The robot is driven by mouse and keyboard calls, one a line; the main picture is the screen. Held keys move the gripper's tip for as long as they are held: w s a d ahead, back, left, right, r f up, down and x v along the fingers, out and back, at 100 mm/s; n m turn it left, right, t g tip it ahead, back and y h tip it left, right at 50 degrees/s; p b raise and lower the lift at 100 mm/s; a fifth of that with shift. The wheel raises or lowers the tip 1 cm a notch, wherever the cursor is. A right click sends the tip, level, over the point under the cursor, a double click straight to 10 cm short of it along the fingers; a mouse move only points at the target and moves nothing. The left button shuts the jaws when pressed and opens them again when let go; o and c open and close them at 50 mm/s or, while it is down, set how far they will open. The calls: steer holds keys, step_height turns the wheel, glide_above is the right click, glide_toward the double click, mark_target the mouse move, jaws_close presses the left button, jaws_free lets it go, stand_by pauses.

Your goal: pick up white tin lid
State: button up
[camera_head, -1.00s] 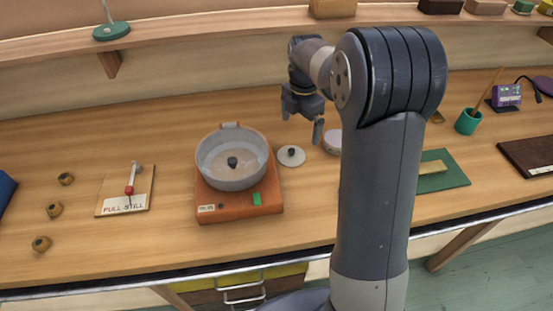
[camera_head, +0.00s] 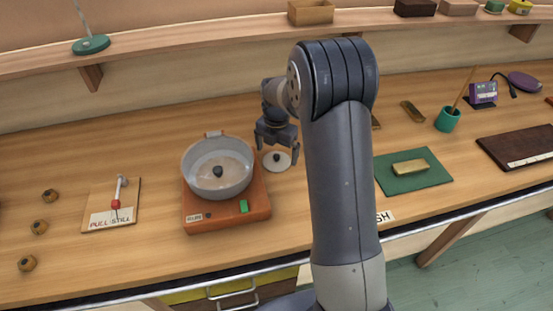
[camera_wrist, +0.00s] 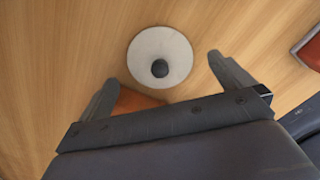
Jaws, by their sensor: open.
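The white tin lid (camera_head: 282,167) is a flat round disc with a dark knob in its middle. It lies on the wooden bench just right of the orange base. My gripper (camera_head: 277,149) is open and empty, with its fingers down, and overlaps the lid's far part in the head view. In the wrist view the whole lid (camera_wrist: 145,47) shows, its knob roughly midway between the two spread fingers (camera_wrist: 162,72). The fingers appear apart from the lid; the height gap is hard to tell.
A grey pan (camera_head: 205,187) with a dark knob in its middle sits on the orange base (camera_head: 235,218), close left of my gripper. A green mat (camera_head: 430,182) with a brass-coloured block (camera_head: 409,168) lies right of my arm. A shelf (camera_head: 190,46) runs along the back.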

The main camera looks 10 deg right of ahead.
mark_target(275, 162)
step_height(275, 162, down, 2)
steer(key=shift+f, duration=0.15)
steer(key=c, duration=1)
steer(key=shift+o, duration=0.2)
